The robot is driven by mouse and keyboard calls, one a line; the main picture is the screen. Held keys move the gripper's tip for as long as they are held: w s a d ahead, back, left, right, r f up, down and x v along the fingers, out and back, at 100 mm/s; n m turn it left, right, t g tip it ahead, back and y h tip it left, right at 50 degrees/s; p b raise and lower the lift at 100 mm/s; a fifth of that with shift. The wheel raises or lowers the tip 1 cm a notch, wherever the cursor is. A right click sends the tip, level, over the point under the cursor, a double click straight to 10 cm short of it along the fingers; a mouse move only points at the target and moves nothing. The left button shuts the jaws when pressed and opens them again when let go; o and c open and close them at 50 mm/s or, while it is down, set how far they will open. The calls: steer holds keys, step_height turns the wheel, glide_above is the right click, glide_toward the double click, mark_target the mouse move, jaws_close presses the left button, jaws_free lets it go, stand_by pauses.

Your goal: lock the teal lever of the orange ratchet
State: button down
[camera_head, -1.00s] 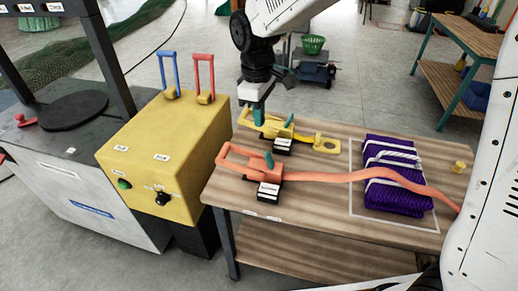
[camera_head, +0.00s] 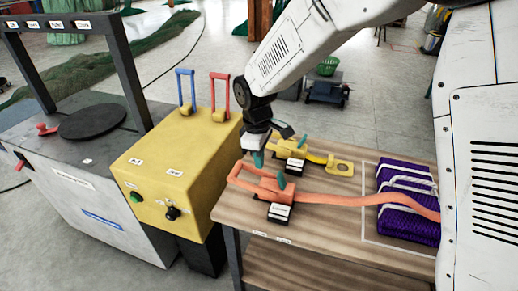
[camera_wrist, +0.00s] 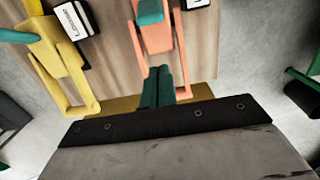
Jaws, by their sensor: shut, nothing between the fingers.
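The orange ratchet (camera_head: 262,182) lies on the wooden table with its looped handle to the left and its strap running right. Its teal lever (camera_head: 281,181) stands up from the body beside a black labelled block. In the wrist view the orange ratchet (camera_wrist: 156,40) is ahead of my fingers, with the teal lever (camera_wrist: 150,12) at the top edge. My gripper (camera_head: 258,159) points down at the ratchet's handle end. In the wrist view its teal fingers (camera_wrist: 160,86) are together and empty, over the handle loop. I cannot tell whether they touch it.
A yellow ratchet (camera_head: 300,150) with its own teal lever lies just behind. A purple folded net (camera_head: 405,222) is at the right of the table (camera_head: 330,235). A yellow box (camera_head: 165,170) with blue and red handles stands close at left.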

mark_target(282, 181)
step_height(282, 181, down, 4)
steer(key=shift+d, duration=0.15)
steer(key=d, duration=0.2)
steer(key=s+r, duration=0.1)
steer(key=shift+d, duration=0.4)
steer(key=shift+s+d+r, duration=0.15)
steer(key=shift+d, duration=0.15)
steer(key=shift+s+a, duration=0.1)
